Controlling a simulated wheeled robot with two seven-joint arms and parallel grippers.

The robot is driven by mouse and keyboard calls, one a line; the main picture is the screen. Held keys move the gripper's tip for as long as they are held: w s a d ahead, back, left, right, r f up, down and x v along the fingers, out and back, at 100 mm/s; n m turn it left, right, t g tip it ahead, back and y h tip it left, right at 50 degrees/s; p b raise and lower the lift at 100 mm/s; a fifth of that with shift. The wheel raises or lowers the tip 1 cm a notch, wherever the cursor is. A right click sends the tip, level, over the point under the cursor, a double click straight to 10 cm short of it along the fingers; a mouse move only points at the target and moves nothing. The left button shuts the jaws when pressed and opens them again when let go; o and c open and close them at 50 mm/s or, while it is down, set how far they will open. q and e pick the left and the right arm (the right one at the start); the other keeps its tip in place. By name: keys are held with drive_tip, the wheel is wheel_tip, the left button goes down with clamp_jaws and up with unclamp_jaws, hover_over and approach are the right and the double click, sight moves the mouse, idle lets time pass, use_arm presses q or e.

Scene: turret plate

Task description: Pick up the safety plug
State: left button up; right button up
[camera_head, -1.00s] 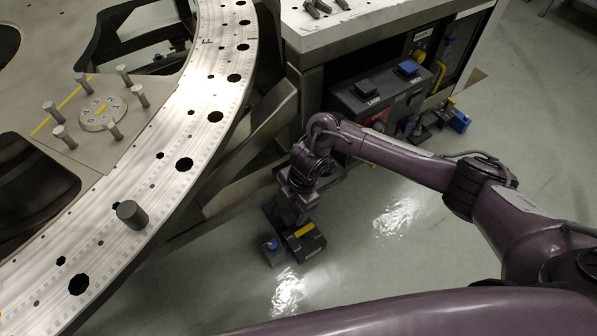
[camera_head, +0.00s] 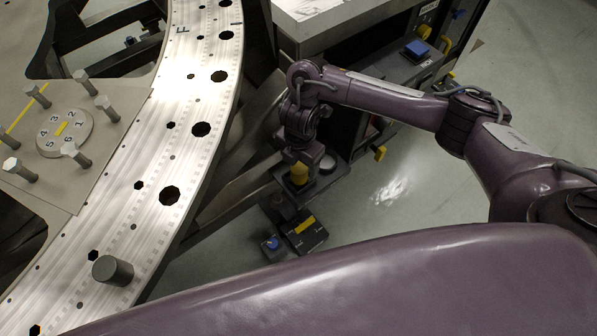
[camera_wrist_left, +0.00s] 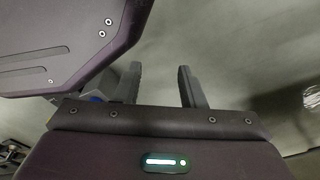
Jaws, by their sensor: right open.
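A yellow block (camera_head: 299,173), which may be the safety plug, sits on a dark ledge low beside the cabinet in the head view. My right gripper (camera_head: 302,162) is pointed down right at it; the gripper is open, but the wrist hides the fingers, so I cannot tell whether they touch the block. My left gripper shows only in the left wrist view (camera_wrist_left: 160,88), with its two fingers apart and nothing between them.
The large metal ring (camera_head: 185,165) with holes fills the left, with a dark grey cylinder (camera_head: 113,271) standing on it. The cabinet (camera_head: 330,30) stands behind my right arm. A dark box with a yellow strip (camera_head: 304,226) is lower down. Floor at right is clear.

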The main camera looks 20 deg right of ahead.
sight(300, 166)
drive_tip(key=f, duration=0.1)
drive_tip(key=f+b, duration=0.2)
drive_tip(key=f, duration=0.1)
drive_tip(key=shift+w+d+f, duration=0.1)
drive_tip(key=shift+w+d, duration=0.05)
drive_tip(key=shift+w, duration=0.15)
drive_tip(key=shift+f, duration=0.55)
drive_tip(key=c, duration=1.1)
use_arm(q)
drive_tip(key=w, duration=0.1)
drive_tip(key=w+r, duration=0.1)
drive_tip(key=w, duration=0.2)
drive_tip(key=shift+w+d+r, duration=0.2)
drive_tip(key=shift+d+r, duration=0.15)
drive_tip(key=shift+r, duration=0.05)
use_arm(e)
drive_tip(key=shift+c, duration=0.2)
drive_tip(key=shift+r, duration=0.2)
